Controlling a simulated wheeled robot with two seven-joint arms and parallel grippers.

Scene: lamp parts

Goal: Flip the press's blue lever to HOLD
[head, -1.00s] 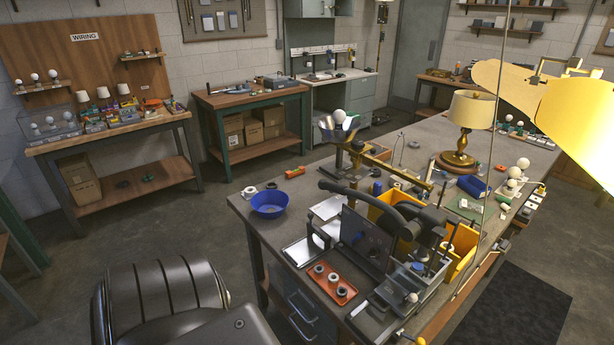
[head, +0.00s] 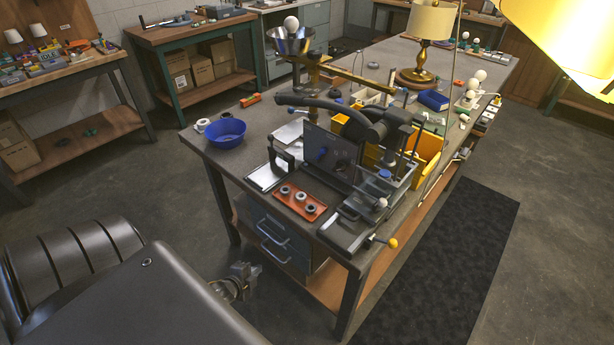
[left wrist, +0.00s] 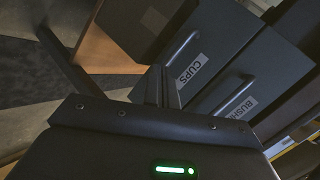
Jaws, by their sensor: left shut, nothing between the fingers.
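The press (head: 345,150) stands on the near end of the long workbench, with a dark upright panel and a thick black arm over it. My left gripper (head: 243,278) is low beside the bench's near end, below the top and apart from the press. In the left wrist view its fingers (left wrist: 161,85) are shut and empty, in front of the drawer fronts. My right gripper is not in view.
Drawers labelled CUPS (left wrist: 190,68) are close to my left fingers. A blue bowl (head: 225,132), an orange tray (head: 299,203) with several rings and a yellow-knobbed handle (head: 392,243) are around the press. A bright yellow shade (head: 570,35) fills the upper right.

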